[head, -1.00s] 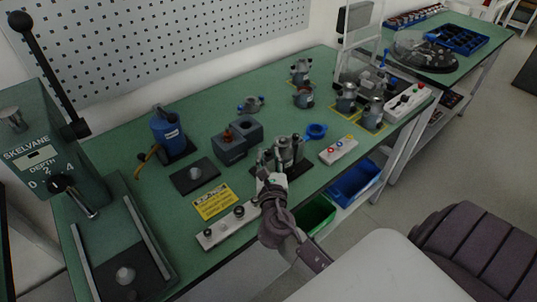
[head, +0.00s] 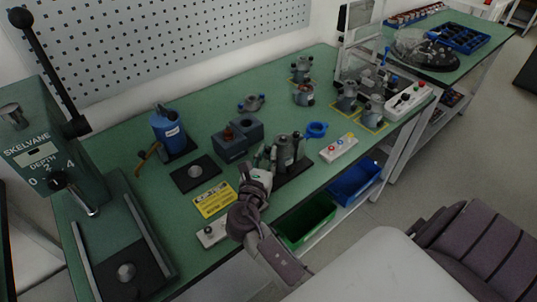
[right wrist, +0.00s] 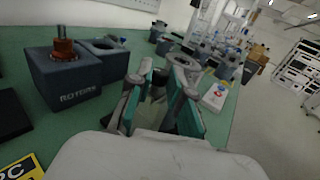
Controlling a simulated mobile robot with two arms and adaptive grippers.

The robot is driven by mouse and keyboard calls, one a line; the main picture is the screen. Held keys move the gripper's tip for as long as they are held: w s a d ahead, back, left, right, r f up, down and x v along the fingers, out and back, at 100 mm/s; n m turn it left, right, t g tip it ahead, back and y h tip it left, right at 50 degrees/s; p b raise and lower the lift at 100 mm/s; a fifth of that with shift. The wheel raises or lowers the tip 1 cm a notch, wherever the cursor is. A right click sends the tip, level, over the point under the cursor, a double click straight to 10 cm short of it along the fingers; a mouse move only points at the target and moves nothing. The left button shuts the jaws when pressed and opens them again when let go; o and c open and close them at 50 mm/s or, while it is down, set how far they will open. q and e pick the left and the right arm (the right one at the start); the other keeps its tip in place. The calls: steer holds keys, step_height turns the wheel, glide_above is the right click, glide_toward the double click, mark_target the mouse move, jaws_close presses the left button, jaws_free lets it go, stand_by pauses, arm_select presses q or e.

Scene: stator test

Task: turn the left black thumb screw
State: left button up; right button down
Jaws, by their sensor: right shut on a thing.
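The grey motor-like part (head: 286,150) stands upright on a dark base plate (head: 293,174) near the front edge of the bench. My right gripper (head: 262,160) is at the left side of this part, low over the bench. In the right wrist view its two teal-padded fingers (right wrist: 158,103) are close together around a small dark thing between them. This appears to be the left black thumb screw, but the fingers hide nearly all of it, so its angle cannot be told. My left gripper is not in view.
A blue-grey block (head: 230,147) lies behind my gripper.

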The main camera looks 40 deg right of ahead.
steer(key=shift+w+a+m+g+h, duration=0.1)
steer(key=shift+m+g+h, duration=0.4)
steer(key=shift+g, duration=0.1)
steer(key=c, duration=1.3)
jaws_free()
step_height(320, 180, up, 10)
steer(key=shift+f, duration=0.1)
